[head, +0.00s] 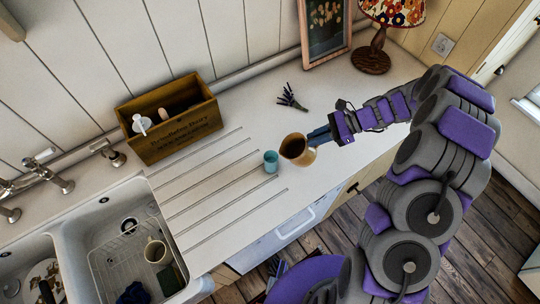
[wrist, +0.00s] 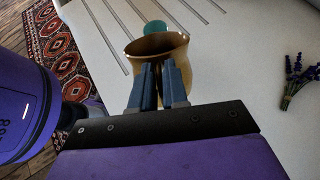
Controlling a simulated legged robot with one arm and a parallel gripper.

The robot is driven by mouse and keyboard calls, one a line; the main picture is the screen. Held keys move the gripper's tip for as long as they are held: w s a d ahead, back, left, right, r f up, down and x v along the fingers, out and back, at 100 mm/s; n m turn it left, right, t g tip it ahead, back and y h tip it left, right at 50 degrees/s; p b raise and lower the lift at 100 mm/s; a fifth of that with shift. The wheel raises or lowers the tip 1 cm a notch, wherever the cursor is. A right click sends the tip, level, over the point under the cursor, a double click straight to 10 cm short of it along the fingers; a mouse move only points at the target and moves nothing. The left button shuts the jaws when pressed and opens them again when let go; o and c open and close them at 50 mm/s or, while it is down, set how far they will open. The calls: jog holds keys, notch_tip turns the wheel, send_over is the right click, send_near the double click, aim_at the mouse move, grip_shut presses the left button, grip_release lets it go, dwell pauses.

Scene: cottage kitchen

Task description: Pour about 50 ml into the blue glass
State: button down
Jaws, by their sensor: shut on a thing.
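A small teal-blue glass (head: 270,161) stands upright on the grooved drainboard part of the white counter. My gripper (head: 319,137) is shut on a tan, brown-rimmed jug (head: 298,152) just right of the glass. The jug is tilted a little, with its dark mouth facing up and left. In the wrist view, my gripper's blue-grey fingers (wrist: 160,85) meet the near side of the jug (wrist: 160,45). The blue glass (wrist: 155,27) shows behind its rim. No stream of liquid is visible, and the levels inside the jug and glass cannot be told.
A wooden box (head: 170,122) with bottles and brushes stands behind the drainboard. A lavender sprig (head: 290,98) lies behind the jug. A lamp (head: 371,58) and picture frame (head: 325,30) stand at the back. The sink (head: 88,245) holds a rack and a mug.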

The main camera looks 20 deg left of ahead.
aim_at(316, 148)
jog(key=shift+w+d+f+y, duration=0.2)
jog(key=shift+d+f+y, duration=0.15)
jog(key=shift+d, duration=0.25)
jog(key=shift+w+d+f+y, duration=0.2)
jog(key=shift+d+f+y, duration=0.15)
jog(key=shift+d, duration=0.25)
jog(key=shift+a, duration=0.25)
jog(key=shift+d, duration=0.1)
jog(key=shift+w+d+f+g+y+b, duration=0.25)
jog(key=shift+d+f+y+b, duration=0.25)
jog(key=shift+d+f+y, duration=0.15)
jog(key=shift+w+d+f+g+y+b, duration=0.3)
jog(key=shift+d+f+y+b, duration=0.15)
jog(key=shift+f, duration=0.3)
jog(key=shift+w+d+f+g+y+b, duration=0.25)
jog(key=shift+d+f+y+b, duration=0.3)
jog(key=shift+d+f, duration=0.15)
jog(key=shift+w+d+f+y+b, duration=0.15)
jog(key=shift+d+f+y+b, duration=0.1)
jog(key=shift+f+b, duration=0.35)
jog(key=shift+w+d+b, duration=0.1)
jog(key=shift+w+b, duration=0.05)
jog(key=shift+b, duration=0.25)
jog(key=shift+f, duration=0.1)
jog(key=shift+w+d+f+g+y+b, duration=0.15)
jog(key=shift+f+g+y+b, duration=0.35)
jog(key=shift+b, duration=0.7)
